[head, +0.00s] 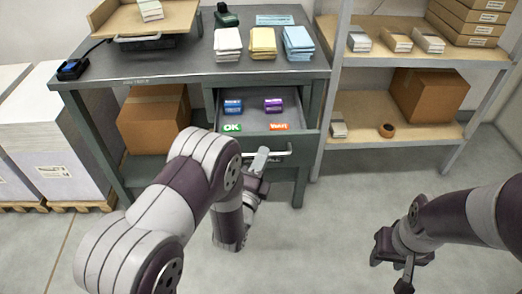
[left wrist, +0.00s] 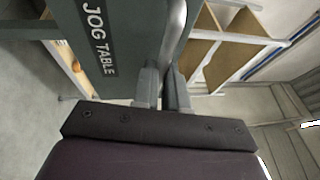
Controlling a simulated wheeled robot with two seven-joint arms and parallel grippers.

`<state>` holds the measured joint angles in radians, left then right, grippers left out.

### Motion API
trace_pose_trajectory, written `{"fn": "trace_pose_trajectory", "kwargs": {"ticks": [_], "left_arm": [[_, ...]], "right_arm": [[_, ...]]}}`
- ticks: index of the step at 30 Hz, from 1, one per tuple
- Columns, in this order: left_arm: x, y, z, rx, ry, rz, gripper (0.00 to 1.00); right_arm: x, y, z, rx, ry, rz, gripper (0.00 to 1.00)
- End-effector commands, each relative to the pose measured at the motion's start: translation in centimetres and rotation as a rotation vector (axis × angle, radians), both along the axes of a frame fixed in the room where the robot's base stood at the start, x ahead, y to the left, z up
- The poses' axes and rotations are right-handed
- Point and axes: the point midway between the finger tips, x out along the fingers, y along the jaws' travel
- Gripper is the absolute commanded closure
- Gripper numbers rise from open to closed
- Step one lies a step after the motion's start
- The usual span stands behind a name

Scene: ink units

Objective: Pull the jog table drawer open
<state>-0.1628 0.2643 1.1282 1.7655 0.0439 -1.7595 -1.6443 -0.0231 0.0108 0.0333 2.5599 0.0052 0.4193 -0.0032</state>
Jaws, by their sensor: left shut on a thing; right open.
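The jog table (head: 160,62) is a dark grey-green bench at the back. Its drawer (head: 262,118) is pulled out below the top, and blue, purple, green and orange blocks show inside. The drawer front, lettered JOG TABLE, also shows in the left wrist view (left wrist: 105,40). My left gripper (head: 262,158) is shut on the drawer's pale bar handle (head: 280,153); the handle also shows between the fingers in the left wrist view (left wrist: 174,45). My right gripper (head: 392,262) is open and empty above the floor at the right, well apart from the table.
Paper stacks (head: 264,42) lie on the table top. A cardboard box (head: 152,120) sits under it. A shelf unit (head: 400,60) with boxes stands right beside the table. Wrapped pallets (head: 50,150) stand at the left. The floor in front is clear.

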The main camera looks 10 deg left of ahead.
Motion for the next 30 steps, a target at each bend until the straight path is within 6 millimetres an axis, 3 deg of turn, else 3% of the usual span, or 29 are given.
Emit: {"fn": "trace_pose_trajectory", "kwargs": {"ticks": [11, 12, 14, 23, 30], "left_arm": [[-0.2, 0.0, -0.1, 0.0, 0.002, 0.001, 1.0], [-0.2, 0.0, -0.1, 0.0, 0.002, 0.001, 0.81], [-0.2, 0.0, -0.1, 0.0, 0.002, 0.001, 0.62], [-0.3, 0.0, -0.1, 0.0, 0.002, 0.0, 0.62], [-4.6, 0.5, -0.8, 0.001, 0.005, 0.0, 0.62]], "right_arm": [[0.0, 0.0, 0.0, 0.0, 0.0, 0.0, 0.57], [0.0, 0.0, 0.0, 0.0, 0.0, 0.0, 0.57], [0.0, 0.0, 0.0, 0.0, 0.0, 0.0, 0.57], [0.0, 0.0, 0.1, 0.0, 0.0, 0.0, 0.57], [0.0, 0.0, 0.8, 0.0, 0.0, 0.0, 0.57]]}}
